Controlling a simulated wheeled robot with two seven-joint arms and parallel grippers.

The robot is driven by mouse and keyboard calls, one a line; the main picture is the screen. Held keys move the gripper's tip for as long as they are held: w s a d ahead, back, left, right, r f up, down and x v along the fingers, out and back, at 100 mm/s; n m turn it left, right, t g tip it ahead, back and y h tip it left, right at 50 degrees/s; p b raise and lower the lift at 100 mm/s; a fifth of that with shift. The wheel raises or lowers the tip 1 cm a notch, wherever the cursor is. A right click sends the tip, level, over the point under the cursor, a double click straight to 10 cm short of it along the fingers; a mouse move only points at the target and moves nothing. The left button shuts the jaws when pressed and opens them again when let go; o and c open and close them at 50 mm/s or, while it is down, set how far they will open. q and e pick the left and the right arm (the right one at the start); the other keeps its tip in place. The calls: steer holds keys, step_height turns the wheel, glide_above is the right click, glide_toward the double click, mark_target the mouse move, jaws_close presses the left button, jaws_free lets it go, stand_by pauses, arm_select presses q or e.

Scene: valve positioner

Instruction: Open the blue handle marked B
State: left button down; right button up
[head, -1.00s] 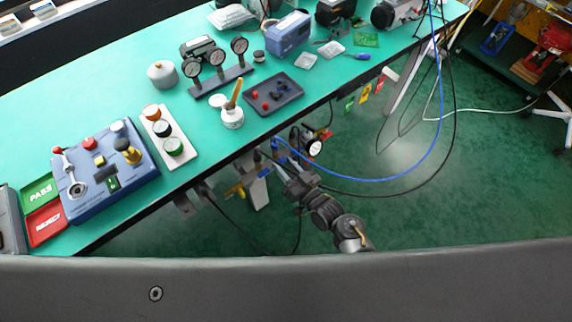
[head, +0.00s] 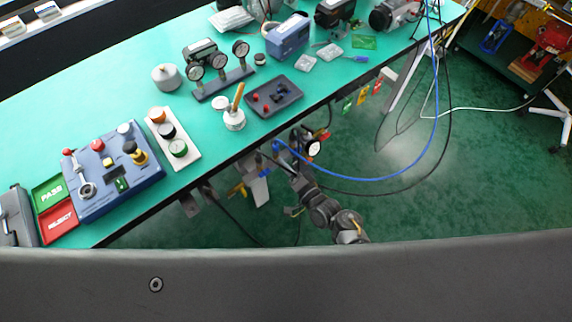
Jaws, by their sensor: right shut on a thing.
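The blue handle (head: 277,146) shows as a small blue patch under the front edge of the bench, beside the start of the blue hose. Its letter B is too small to read. My right gripper (head: 282,164) is at this handle, its arm reaching up from the lower right. It is shut on the handle, though the fingers are small and partly hidden among the fittings. How far the handle is turned cannot be told. My left gripper is not in view.
A round gauge (head: 313,148) sits just right of the handle, and a yellow handle (head: 236,189) lies to the left. The blue hose (head: 400,176) loops right. The green bench (head: 120,110) overhangs the valves. The floor in front is clear.

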steer(key=shift+m+p, duration=0.5)
steer(key=shift+m, duration=1.4)
steer(key=o, duration=1)
steer(key=v, duration=1.1)
